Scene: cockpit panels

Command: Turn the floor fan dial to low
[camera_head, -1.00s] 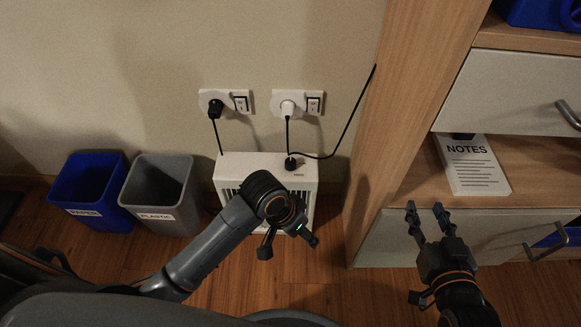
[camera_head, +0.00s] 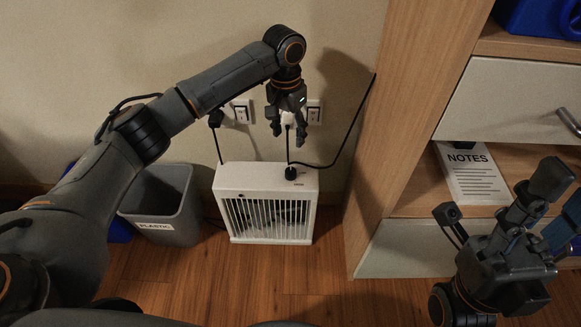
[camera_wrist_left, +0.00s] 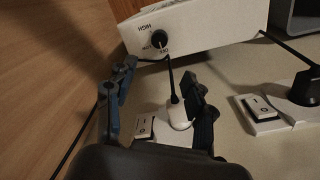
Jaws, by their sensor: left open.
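The floor fan (camera_head: 230,178) is a white box with a front grille, standing on the floor against the wall. Its black dial (camera_head: 290,173) is on top, near the right end. In the left wrist view the dial (camera_wrist_left: 160,40) shows beside printed labels, one reading HIGH; its exact setting is too small to read. My left gripper (camera_head: 288,136) is open and points down above the dial, in front of the white plug (camera_wrist_left: 179,117). Its fingers (camera_wrist_left: 160,68) are apart, with nothing held and the dial beyond them. My right gripper (camera_head: 500,215) is by the cabinet; its jaw opening is unclear.
Wall sockets with switches (camera_head: 314,112) are close behind my left gripper. A black cable (camera_head: 350,125) runs from the fan area up along the wooden cabinet (camera_head: 400,130). A grey plastic bin (camera_head: 160,222) stands left of the fan. Floor in front is clear.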

